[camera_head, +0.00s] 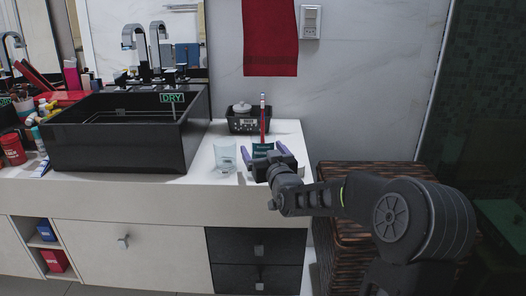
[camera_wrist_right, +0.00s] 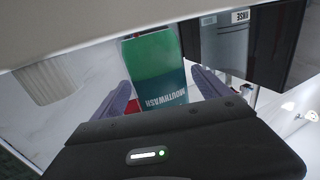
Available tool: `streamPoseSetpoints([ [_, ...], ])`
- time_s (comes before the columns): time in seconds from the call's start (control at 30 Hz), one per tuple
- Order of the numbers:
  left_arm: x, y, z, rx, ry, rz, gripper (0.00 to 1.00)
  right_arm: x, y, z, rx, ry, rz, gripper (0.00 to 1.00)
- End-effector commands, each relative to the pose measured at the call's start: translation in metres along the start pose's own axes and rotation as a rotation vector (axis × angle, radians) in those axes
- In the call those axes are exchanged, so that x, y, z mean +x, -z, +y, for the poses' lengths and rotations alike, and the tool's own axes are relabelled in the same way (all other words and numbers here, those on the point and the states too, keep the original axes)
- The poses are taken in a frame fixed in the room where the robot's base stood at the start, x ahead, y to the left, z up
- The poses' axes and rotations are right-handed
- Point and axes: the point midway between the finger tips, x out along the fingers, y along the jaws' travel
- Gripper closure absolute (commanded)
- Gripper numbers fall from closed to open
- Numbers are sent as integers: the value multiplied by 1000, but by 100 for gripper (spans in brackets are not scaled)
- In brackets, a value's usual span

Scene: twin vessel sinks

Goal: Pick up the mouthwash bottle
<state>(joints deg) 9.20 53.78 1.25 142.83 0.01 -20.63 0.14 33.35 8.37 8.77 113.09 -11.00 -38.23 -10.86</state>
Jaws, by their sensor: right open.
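The mouthwash bottle (camera_head: 262,149) stands on the white counter to the right of the black sink, its dark green upper part showing in the head view. Its lower part is hidden behind my right gripper. In the right wrist view the bottle (camera_wrist_right: 153,62) is green with a teal MOUTHWASH label that reads upside down. My right gripper (camera_head: 265,155) is open, with one purple-grey finger to each side of the bottle. In the wrist view the fingers of the right gripper (camera_wrist_right: 162,90) show gaps to it. My left gripper is not in view.
A clear glass (camera_head: 225,155) stands just left of the gripper. A black basket (camera_head: 243,123) sits behind, and a red stick (camera_head: 263,120) rises behind the bottle. The black sink (camera_head: 112,150) is further left. A brown wicker chest (camera_head: 340,171) stands right of the counter.

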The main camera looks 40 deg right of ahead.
Motion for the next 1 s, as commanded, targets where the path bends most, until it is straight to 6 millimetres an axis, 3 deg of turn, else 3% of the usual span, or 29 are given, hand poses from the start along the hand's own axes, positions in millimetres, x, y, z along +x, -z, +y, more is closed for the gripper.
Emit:
streamPoseSetpoints([
  [0.47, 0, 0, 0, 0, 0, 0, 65, 0, 0, 0, 0, 0, 0, 14],
  [1.0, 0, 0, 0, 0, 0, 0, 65, 0, 0, 0, 0, 0, 0, 58],
])
